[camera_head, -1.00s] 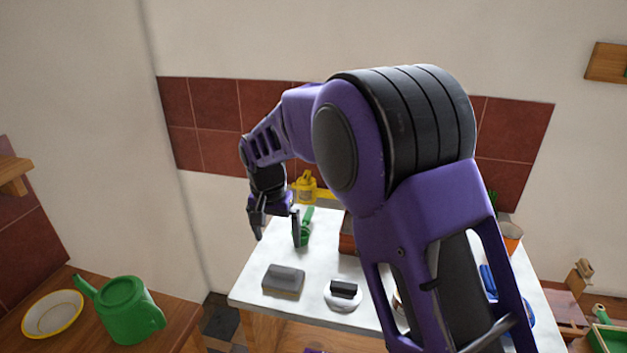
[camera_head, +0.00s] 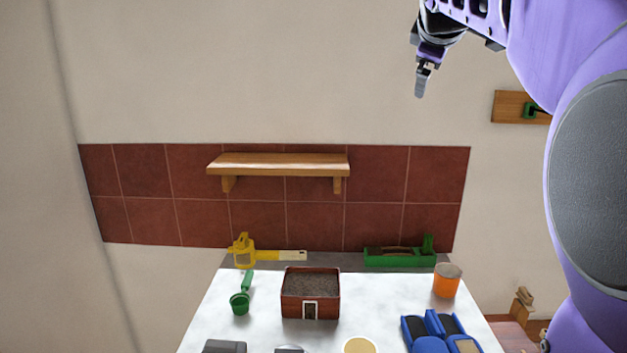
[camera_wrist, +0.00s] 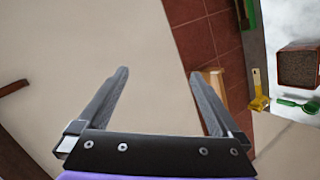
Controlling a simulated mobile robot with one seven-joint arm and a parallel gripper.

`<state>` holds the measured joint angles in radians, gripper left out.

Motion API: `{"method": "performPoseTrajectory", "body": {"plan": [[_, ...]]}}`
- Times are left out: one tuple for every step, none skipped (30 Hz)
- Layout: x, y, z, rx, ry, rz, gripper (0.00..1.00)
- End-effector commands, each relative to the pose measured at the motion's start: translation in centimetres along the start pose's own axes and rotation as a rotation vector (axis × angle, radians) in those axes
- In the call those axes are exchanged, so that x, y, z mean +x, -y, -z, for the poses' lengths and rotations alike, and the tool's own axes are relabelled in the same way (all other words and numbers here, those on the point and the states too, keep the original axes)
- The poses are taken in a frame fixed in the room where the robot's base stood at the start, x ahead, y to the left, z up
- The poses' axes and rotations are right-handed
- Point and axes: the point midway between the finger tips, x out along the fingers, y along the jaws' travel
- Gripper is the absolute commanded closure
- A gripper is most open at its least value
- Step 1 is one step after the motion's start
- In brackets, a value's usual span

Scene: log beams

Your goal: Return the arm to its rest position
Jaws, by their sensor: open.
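My gripper (camera_head: 421,82) hangs at the upper right in the head view, in front of the bare wall and well above the table. It points downward there, seen edge-on. In the wrist view my gripper (camera_wrist: 160,80) shows two grey fingers spread wide apart, with nothing between them but plain wall behind. My purple arm fills the right side of the head view.
The white table (camera_head: 215,315) bears a red-brown box (camera_head: 310,305), a green scoop (camera_head: 241,300), an orange cup (camera_head: 446,282) and blue containers (camera_head: 428,328). A yellow tool (camera_head: 243,251) and green tray (camera_head: 400,257) lie behind. A wooden shelf (camera_head: 278,163) is above.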

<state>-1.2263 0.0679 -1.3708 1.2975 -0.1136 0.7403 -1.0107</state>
Motion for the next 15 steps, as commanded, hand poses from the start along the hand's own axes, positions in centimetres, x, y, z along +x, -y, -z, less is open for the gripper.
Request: {"method": "performPoseTrajectory", "body": {"plan": [[-0.3, -1.3, -1.6, -0.028, 0.004, -0.020, 0.00], [-0.5, -2.1, -2.6, -0.046, 0.009, -0.030, 0.00], [-0.6, -2.9, -3.8, -0.069, 0.016, -0.043, 0.00], [-0.7, -3.5, -4.6, -0.085, 0.021, -0.051, 0.00], [-0.8, -4.1, -5.5, -0.100, 0.027, -0.060, 0.00], [-1.0, -4.8, -6.6, -0.119, 0.034, -0.069, 0.00], [-1.0, -5.2, -7.3, -0.133, 0.039, -0.076, 0.00], [-1.1, -5.7, -8.1, -0.147, 0.045, -0.081, 0.00], [-1.2, -6.2, -9.2, -0.163, 0.053, -0.088, 0.00], [-1.2, -6.5, -9.8, -0.174, 0.058, -0.091, 0.00], [-1.2, -6.9, -10.6, -0.185, 0.064, -0.095, 0.00], [-1.2, -7.2, -11.6, -0.197, 0.071, -0.097, 0.00], [-1.2, -7.4, -12.5, -0.205, 0.077, -0.097, 0.00], [-1.1, -7.6, -13.2, -0.210, 0.081, -0.097, 0.00], [-0.9, -7.7, -14.3, -0.215, 0.087, -0.092, 0.00]]}}
